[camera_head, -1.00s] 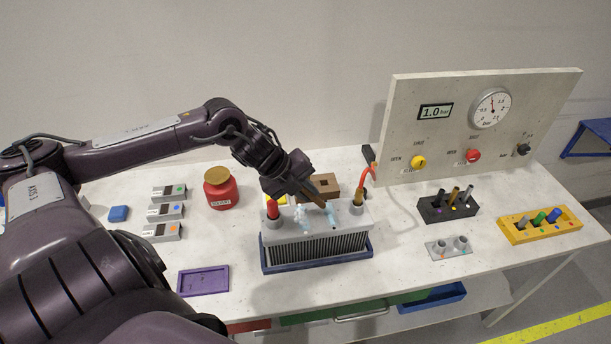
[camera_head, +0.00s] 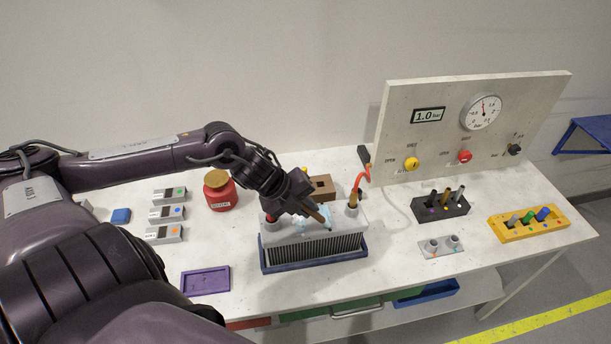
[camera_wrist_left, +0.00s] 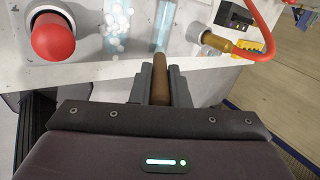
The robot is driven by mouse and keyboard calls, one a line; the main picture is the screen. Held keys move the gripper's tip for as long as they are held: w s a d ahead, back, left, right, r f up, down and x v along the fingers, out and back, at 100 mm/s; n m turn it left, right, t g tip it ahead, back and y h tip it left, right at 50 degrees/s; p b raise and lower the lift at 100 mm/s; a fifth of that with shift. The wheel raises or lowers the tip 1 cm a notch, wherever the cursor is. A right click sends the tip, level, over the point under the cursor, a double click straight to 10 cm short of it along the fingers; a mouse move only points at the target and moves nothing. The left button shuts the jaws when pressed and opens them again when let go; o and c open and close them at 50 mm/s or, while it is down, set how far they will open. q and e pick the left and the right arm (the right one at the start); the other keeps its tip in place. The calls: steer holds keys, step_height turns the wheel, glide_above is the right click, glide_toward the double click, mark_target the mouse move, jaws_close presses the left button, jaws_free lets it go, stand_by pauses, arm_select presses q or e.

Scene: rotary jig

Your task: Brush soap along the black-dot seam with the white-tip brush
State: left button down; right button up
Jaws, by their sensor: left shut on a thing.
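My left gripper (camera_head: 308,206) is shut on the brown brush handle (camera_head: 315,213) above the finned metal block (camera_head: 345,230). The handle (camera_wrist_left: 160,72) also shows between the fingers in the left wrist view. The brush slants down to the block's top; its tip is too small to tell, and its colour and contact are unclear. White foam bubbles (camera_wrist_left: 117,22) lie on one strip of the top. A smooth light-blue strip (camera_wrist_left: 163,22) lies beside it, near the brush line. No black dots can be made out. My right gripper is not in view.
A red cap (camera_wrist_left: 52,38) and a brass fitting (camera_head: 353,207) with a red hose stand on the block's ends. A red pot (camera_head: 220,194) is behind left. A black holder (camera_head: 441,208) and yellow rack (camera_head: 528,224) stand right.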

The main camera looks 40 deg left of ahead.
arm_select(q)
step_height(320, 180, up, 3)
steer(key=p, duration=0.2)
steer(key=shift+r+p, duration=0.2)
steer(key=shift+p, duration=0.15)
steer(key=shift+r, duration=1.35)
steer(key=shift+r, duration=0.15)
steer(key=shift+w+r, duration=0.1)
steer(key=shift+r, duration=1.25)
steer(key=shift+b, duration=0.3)
